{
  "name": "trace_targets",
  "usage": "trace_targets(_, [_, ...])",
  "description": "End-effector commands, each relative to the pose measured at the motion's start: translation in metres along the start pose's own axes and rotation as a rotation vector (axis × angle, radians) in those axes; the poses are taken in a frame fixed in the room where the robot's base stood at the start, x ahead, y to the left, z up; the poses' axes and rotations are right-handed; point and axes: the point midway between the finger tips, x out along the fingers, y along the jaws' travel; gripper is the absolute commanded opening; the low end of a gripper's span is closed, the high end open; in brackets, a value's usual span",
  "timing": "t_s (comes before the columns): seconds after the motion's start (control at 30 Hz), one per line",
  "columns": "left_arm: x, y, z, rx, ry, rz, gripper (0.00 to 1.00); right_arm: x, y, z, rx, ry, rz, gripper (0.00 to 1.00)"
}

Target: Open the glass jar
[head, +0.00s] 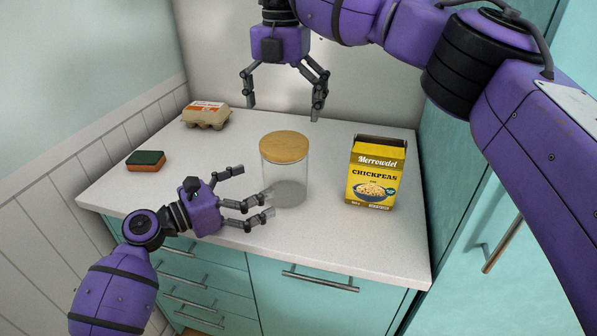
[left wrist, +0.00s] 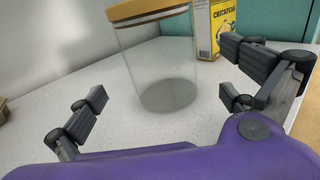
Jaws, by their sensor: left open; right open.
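The glass jar (head: 285,182) stands upright on the counter and looks empty. Its round wooden lid (head: 284,147) sits on top. My left gripper (head: 256,193) is open, low and just left of the jar, its fingers pointing at the glass. In the left wrist view the jar (left wrist: 155,65) stands ahead between the open fingers, its lid (left wrist: 145,10) partly cut off by the top edge. My right gripper (head: 284,112) is open and empty, pointing down, above and behind the jar in the picture.
A yellow chickpeas box (head: 376,175) stands right of the jar; it also shows in the left wrist view (left wrist: 214,30). An egg carton (head: 206,115) and a sponge (head: 146,161) lie at the left. A tall teal cabinet (head: 462,170) bounds the counter (head: 330,235) at right.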

Motion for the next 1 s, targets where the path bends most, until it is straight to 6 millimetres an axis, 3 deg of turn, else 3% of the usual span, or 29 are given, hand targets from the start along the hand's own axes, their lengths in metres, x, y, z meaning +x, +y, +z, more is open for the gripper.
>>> trace_targets(0.17, [0.006, -0.001, 0.000, -0.001, -0.002, -0.001, 1.00, 0.000, 0.001, -0.001, -0.001, 0.000, 0.000, 1.00])
trace_targets(0.6, [0.068, -0.001, 0.001, -0.001, -0.002, -0.001, 1.00, 0.000, 0.000, 0.000, -0.001, 0.000, 0.000, 1.00])
trace_targets(1.0, [0.078, 0.000, 0.000, 0.000, 0.000, 0.000, 1.00, 0.000, 0.000, 0.000, -0.001, 0.000, 0.000, 1.00])
